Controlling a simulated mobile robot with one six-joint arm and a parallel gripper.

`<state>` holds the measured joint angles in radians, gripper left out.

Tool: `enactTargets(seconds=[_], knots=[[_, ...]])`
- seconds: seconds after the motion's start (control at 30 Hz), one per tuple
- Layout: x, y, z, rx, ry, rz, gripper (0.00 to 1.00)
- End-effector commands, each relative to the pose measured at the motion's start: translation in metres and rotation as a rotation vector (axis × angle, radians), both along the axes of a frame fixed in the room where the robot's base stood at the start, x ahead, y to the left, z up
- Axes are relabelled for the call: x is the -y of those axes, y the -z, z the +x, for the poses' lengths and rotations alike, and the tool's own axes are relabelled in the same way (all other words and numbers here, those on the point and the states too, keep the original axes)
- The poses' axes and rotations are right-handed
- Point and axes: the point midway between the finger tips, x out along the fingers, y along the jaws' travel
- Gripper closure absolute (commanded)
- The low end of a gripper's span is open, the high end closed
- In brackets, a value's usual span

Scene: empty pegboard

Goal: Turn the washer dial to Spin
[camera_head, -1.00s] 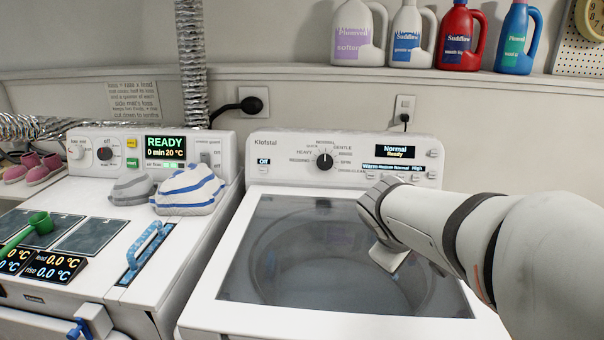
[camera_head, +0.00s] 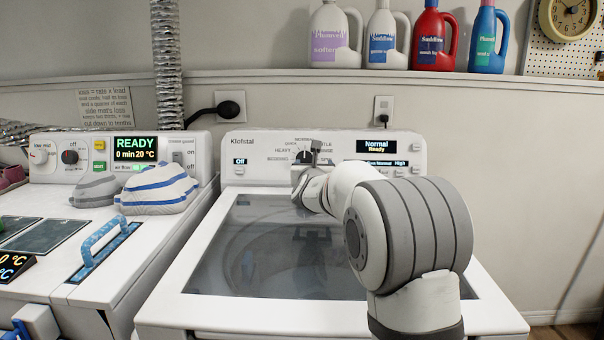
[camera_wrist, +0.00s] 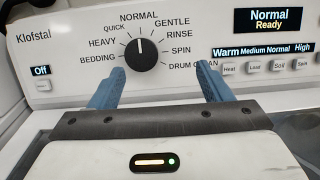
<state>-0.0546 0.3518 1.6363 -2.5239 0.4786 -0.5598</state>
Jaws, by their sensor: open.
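The washer dial (camera_wrist: 141,54) is a round black knob on the white control panel. Its white pointer mark is at NORMAL, at the top. The Spin label (camera_wrist: 181,50) is to the right of the dial, between RINSE and DRUM CLEAN. The display (camera_wrist: 269,21) reads Normal, Ready. My gripper (camera_wrist: 160,80) is open and empty, with one blue finger low on each side of the dial, apart from it as far as I can tell. In the head view my gripper (camera_head: 312,155) is in front of the panel, and my arm partly hides the dial and labels.
The washer's glass lid (camera_head: 240,250) is shut below my arm. Several detergent bottles (camera_head: 335,38) stand on the shelf above. A wall socket (camera_head: 383,108) is behind the panel.

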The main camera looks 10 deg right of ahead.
Motion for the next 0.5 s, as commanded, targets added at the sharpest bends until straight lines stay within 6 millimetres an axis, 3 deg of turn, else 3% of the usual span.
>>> enactTargets(seconds=[0.03,0.2,0.5], knots=[[-0.007,0.010,0.008,-0.006,-0.027,-0.056,0.28],[-0.019,0.017,0.022,-0.015,-0.078,-0.169,0.28],[-0.015,0.017,0.058,-0.016,-0.084,-0.186,0.28]])
